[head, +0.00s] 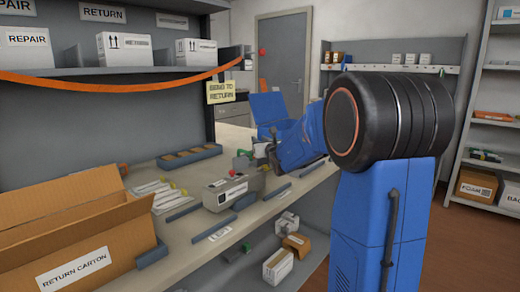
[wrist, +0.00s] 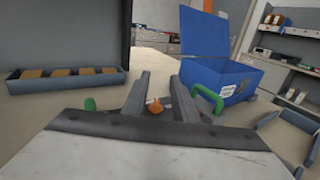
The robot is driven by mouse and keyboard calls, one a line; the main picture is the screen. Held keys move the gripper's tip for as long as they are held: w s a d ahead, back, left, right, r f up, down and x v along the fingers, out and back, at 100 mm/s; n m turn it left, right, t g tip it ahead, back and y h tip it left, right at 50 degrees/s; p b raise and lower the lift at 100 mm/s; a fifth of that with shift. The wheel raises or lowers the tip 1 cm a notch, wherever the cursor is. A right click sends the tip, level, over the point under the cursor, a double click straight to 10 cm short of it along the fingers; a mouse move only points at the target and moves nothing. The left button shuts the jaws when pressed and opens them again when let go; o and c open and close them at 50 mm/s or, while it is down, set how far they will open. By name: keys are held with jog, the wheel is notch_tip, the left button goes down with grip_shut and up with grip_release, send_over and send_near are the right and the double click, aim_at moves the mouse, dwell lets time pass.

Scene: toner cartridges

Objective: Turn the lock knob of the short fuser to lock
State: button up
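An orange knob (wrist: 154,106) shows in the wrist view between the two grey fingers of my gripper (wrist: 160,84). The fingers stand apart on either side of it, with a small gap visible; whether either touches it I cannot tell. The body under the knob is hidden by my gripper. In the head view, my gripper (head: 262,150) is over the bench beside a green handle (head: 242,158). A grey unit with a white label (head: 225,194) lies in front.
A blue open-lidded box (wrist: 225,75) stands behind on the right. A grey tray with brown blocks (wrist: 68,78) is at the left. The open return carton (head: 85,245) fills the near left of the bench (head: 185,240). Dark strips lie along the bench's front.

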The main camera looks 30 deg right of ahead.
notch_tip(320, 180, up, 6)
dwell(0.4)
